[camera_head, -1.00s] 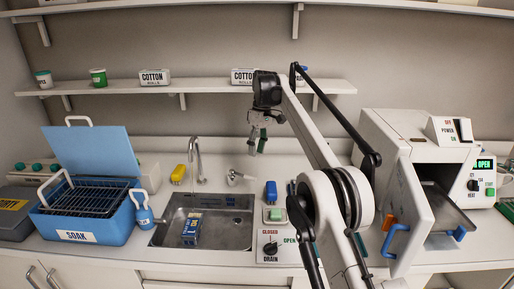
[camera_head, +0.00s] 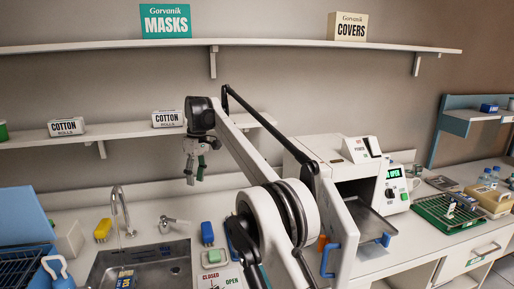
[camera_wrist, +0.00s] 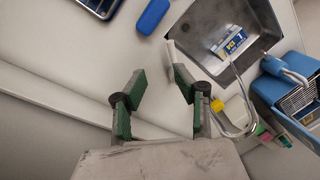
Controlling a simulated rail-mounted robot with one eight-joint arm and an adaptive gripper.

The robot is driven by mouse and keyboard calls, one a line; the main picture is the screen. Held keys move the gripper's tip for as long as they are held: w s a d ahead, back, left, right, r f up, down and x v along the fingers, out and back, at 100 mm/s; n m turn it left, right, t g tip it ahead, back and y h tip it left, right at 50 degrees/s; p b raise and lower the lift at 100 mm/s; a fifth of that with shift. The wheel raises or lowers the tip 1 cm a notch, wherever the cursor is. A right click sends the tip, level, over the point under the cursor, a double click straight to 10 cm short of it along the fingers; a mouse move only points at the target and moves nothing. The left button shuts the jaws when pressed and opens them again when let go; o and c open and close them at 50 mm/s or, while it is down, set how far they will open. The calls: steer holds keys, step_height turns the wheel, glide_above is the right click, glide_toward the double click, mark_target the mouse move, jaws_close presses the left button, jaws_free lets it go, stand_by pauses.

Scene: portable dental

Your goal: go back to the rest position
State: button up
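My gripper (camera_head: 195,180) hangs at the end of my raised arm in the head view, in front of the back wall and above the counter near the sink. In the wrist view its two green-padded fingers (camera_wrist: 158,82) stand apart with nothing between them. It is open and empty, clear of the counter. No rest position is marked in the frames.
The sink (camera_head: 170,265) holds a blue and yellow packet (camera_head: 125,280). A yellow block (camera_head: 102,230) and a blue block (camera_head: 207,233) stand on the counter. The shelf (camera_head: 90,152) is behind my gripper. The sterilizer door (camera_head: 342,245) is open at right.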

steer(key=s+d+r+m+t, duration=0.2)
steer(key=s+d+r+m, duration=0.1)
steer(key=d+r, duration=0.95)
steer(key=s+d+r+m+t, duration=0.2)
steer(key=s+d+r+m, duration=0.15)
steer(key=s+d, duration=0.95)
steer(key=s+d+f+m+t, duration=0.3)
steer(key=s+d+f+m, duration=0.15)
steer(key=s+d, duration=0.8)
steer(key=s+d+f+m+t, duration=0.1)
steer(key=s+d+f, duration=0.2)
steer(key=s+f, duration=0.3)
steer(key=s+d+f+m+h, duration=0.1)
steer(key=s+d+f, duration=0.1)
steer(key=s+f, duration=0.4)
steer(key=s, duration=0.3)
steer(key=shift+d+f+t, duration=0.25)
steer(key=shift+d+t, duration=0.15)
